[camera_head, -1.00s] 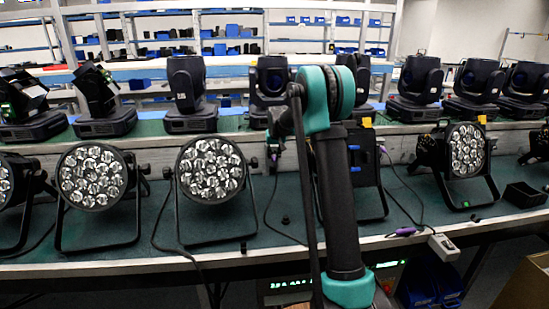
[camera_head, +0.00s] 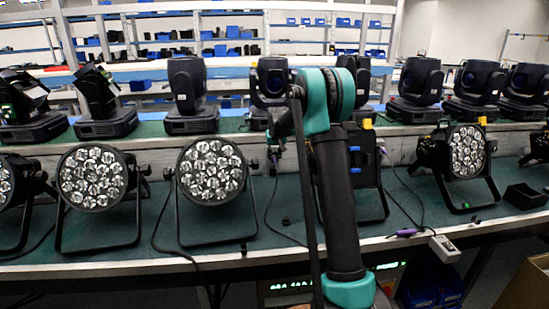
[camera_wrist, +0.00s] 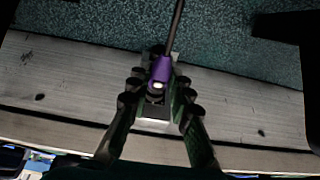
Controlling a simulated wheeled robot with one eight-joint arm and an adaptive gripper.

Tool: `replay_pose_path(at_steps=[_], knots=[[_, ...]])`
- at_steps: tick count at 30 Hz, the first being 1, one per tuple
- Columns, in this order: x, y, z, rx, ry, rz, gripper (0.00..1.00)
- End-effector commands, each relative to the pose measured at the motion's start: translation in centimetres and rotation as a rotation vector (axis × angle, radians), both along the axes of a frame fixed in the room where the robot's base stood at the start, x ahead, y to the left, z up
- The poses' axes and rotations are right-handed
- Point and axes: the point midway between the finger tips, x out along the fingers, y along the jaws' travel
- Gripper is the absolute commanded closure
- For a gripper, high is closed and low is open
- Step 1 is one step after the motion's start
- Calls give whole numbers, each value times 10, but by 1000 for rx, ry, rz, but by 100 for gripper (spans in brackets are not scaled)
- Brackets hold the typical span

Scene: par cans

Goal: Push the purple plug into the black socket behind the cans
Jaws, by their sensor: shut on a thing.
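The purple plug (camera_wrist: 161,70) is between the fingers of my gripper (camera_wrist: 160,80) in the wrist view, with its dark cable running up from it. The fingers are shut on it. A dark part and a small pale block (camera_wrist: 155,124) lie just below the plug, against the grey wooden rail. I cannot tell whether the dark part is the black socket or how far the plug is in it. In the head view my gripper (camera_head: 274,150) is small, by the rail behind the cans, with the cable hanging below it.
Par cans (camera_head: 210,171) stand along the green bench, with moving-head lights (camera_head: 189,95) on the ledge behind. Another purple connector (camera_head: 404,233) lies at the bench's front edge beside a white box (camera_head: 444,248). My arm hides part of the can behind it.

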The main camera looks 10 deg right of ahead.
Motion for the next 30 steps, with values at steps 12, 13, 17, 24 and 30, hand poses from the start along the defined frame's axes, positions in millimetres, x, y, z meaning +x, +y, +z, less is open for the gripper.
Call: replay_pose_path(at_steps=[12,13,17,24,30], knots=[[1,0,0,0,0,0,100],[2,0,0,0,0,0,100],[4,0,0,0,0,0,100],[6,0,0,0,0,0,100],[6,0,0,0,0,0,100]])
